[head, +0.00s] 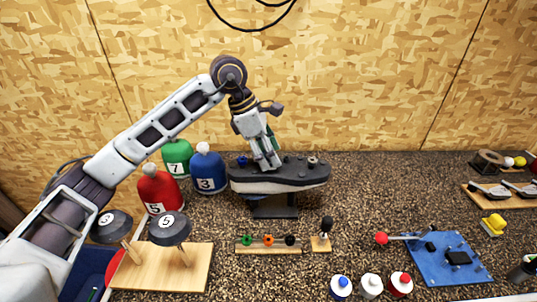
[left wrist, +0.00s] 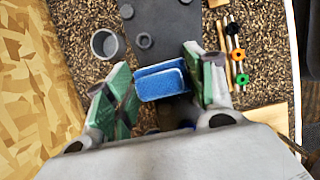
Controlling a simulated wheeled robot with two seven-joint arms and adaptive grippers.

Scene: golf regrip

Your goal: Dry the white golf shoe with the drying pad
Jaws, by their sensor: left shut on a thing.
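A shoe (head: 280,184) sits sole up on a dark stand (head: 274,207) in the middle of the bench. Its sole is dark with small studs and its lower edge is pale. My left gripper (head: 266,160) points down over the left-middle part of the sole. In the left wrist view its green-padded fingers (left wrist: 160,88) are shut on a blue drying pad (left wrist: 160,84) with a pale stripe. The dark sole (left wrist: 156,35) shows beyond the pad. I cannot tell whether the pad touches the sole. My right gripper is out of view.
Red (head: 160,190), blue (head: 208,172) and green (head: 177,157) numbered covers stand left of the shoe. A knob rack (head: 268,250) and black-handled tool (head: 326,226) are in front.

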